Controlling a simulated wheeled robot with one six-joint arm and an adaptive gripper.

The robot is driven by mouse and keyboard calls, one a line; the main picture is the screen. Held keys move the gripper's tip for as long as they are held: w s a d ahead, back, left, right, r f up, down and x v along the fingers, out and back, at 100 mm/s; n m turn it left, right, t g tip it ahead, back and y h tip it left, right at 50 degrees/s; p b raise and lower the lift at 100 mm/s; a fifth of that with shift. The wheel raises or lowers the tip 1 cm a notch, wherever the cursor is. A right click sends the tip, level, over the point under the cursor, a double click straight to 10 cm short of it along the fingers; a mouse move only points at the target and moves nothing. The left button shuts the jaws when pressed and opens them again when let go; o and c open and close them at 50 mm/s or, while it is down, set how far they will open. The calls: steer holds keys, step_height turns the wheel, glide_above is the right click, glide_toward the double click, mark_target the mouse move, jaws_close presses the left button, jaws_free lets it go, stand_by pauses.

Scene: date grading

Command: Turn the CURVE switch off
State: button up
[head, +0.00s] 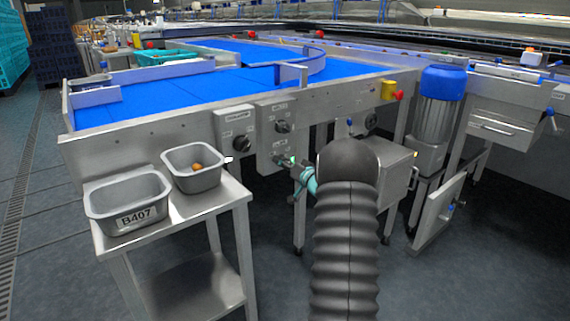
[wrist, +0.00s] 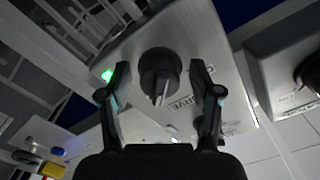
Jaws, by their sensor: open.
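The CURVE switch is a round black knob with a raised grip on a grey metal box. It shows in the wrist view (wrist: 160,72) and, small, in the head view (head: 283,126). My gripper (wrist: 159,78) is open, one finger on each side of the knob in that view. I cannot tell whether a finger touches it. In the head view my gripper (head: 300,176) is low by the box, partly hidden by my arm.
A second switch box (head: 235,130) with a similar knob is just left. A steel stand (head: 247,195) with two grey bins is at the lower left. The blue conveyor (head: 200,90) lies behind the boxes. A yellow-and-red button (head: 389,91) is to the right.

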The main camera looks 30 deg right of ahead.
steer(key=c, duration=1.1)
steer(key=shift+c, duration=0.2)
steer(key=shift+f+n+b, duration=0.1)
steer(key=shift+n+b, duration=0.2)
steer(key=shift+b, duration=0.1)
steer(key=n+b, duration=0.2)
steer(key=shift+f+n+b, duration=0.1)
steer(key=shift+n+b, duration=0.2)
steer(key=n+b, duration=0.4)
steer(key=n, duration=0.1)
steer(key=shift+n+b, duration=0.3)
steer(key=shift+b, duration=0.05)
steer(key=n+b, duration=0.4)
steer(key=n, duration=0.1)
steer(key=shift+r+n+b, duration=0.15)
steer(key=shift+n+b, duration=0.25)
steer(key=shift+n, duration=0.6)
steer(key=shift+r+n+b, duration=0.1)
steer(key=shift+n+b, duration=0.3)
steer(key=shift+n, duration=0.6)
